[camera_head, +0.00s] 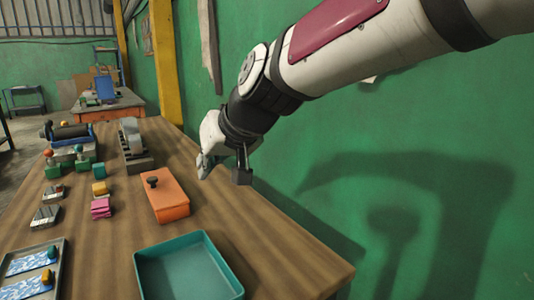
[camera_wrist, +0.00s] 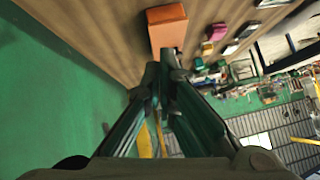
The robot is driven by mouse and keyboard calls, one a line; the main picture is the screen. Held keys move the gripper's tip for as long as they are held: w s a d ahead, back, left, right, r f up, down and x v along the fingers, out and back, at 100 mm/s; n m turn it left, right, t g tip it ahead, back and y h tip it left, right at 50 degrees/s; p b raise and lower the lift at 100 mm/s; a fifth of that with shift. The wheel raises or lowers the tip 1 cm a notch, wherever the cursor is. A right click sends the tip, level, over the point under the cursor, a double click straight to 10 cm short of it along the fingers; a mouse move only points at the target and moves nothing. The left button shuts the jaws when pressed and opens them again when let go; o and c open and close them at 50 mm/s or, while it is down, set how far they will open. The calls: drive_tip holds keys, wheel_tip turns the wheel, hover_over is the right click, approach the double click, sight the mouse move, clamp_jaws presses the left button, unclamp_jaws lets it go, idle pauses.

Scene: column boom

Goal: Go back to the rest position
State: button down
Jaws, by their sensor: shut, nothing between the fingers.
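My gripper (camera_head: 205,165) hangs from my arm above the right part of the wooden table, near the green wall. Its fingers are shut and empty. In the wrist view the two dark fingers of my gripper (camera_wrist: 168,62) come together in the middle of the picture. An orange box with a dark knob (camera_head: 165,198) lies on the table in front of and below my gripper. The orange box also shows past the fingertips in the wrist view (camera_wrist: 166,27). My gripper is apart from it.
A teal tray (camera_head: 188,268) stands at the table's near edge. Pink blocks (camera_head: 101,207), a yellow block (camera_head: 99,188) and a grey machine vise (camera_head: 132,145) are on the table. A blue-patterned tray (camera_head: 32,270) is at the left. The green wall (camera_head: 340,150) is close on the right.

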drive_tip(key=s+d+r+m+h+p, duration=0.1)
drive_tip(key=s+d+r+p, duration=0.25)
drive_tip(key=s+d, duration=0.2)
drive_tip(key=s+d+r+m+h+p, duration=0.1)
drive_tip(key=s+d+r+h+p, duration=0.1)
drive_tip(key=s+d+p, duration=0.35)
drive_tip(key=s+d+r+h+p, duration=0.1)
drive_tip(key=s+d+r+p, duration=0.15)
drive_tip(key=d, duration=0.45)
drive_tip(key=s+d+m+g+h+p, duration=0.1)
drive_tip(key=s+d+p, duration=0.2)
drive_tip(key=s+d, duration=0.3)
drive_tip(key=s+d+r+m+g+h+p, duration=0.1)
drive_tip(key=s+d+p, duration=0.3)
drive_tip(key=s, duration=0.9)
drive_tip(key=shift+d+r+m+g+h, duration=0.3)
drive_tip(key=shift+d+m, duration=0.4)
drive_tip(key=shift+d, duration=0.5)
